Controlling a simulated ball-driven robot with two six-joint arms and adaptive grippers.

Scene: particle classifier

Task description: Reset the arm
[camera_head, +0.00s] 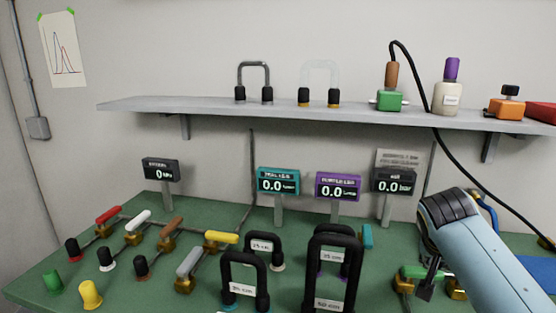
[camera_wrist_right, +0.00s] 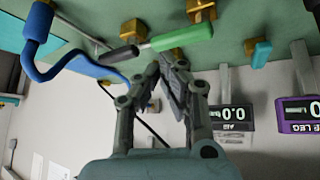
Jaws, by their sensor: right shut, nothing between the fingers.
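My right arm, pale blue, comes in from the right in the head view. Its gripper (camera_head: 428,284) is low over the right part of the green bench, close to a green-handled lever (camera_head: 412,271). In the right wrist view the gripper (camera_wrist_right: 170,66) has its fingers together with nothing held. The green handle (camera_wrist_right: 183,38) is just beyond the fingertips there, and I cannot tell whether they touch. My left gripper is not in view.
The bench (camera_head: 130,274) carries several coloured levers, plugs and black U-shaped pieces (camera_head: 333,260). Small displays (camera_head: 278,185) stand behind them. A shelf (camera_head: 200,105) with bottles is above. A blue pipe (camera_wrist_right: 38,45) and black cable are near the right gripper.

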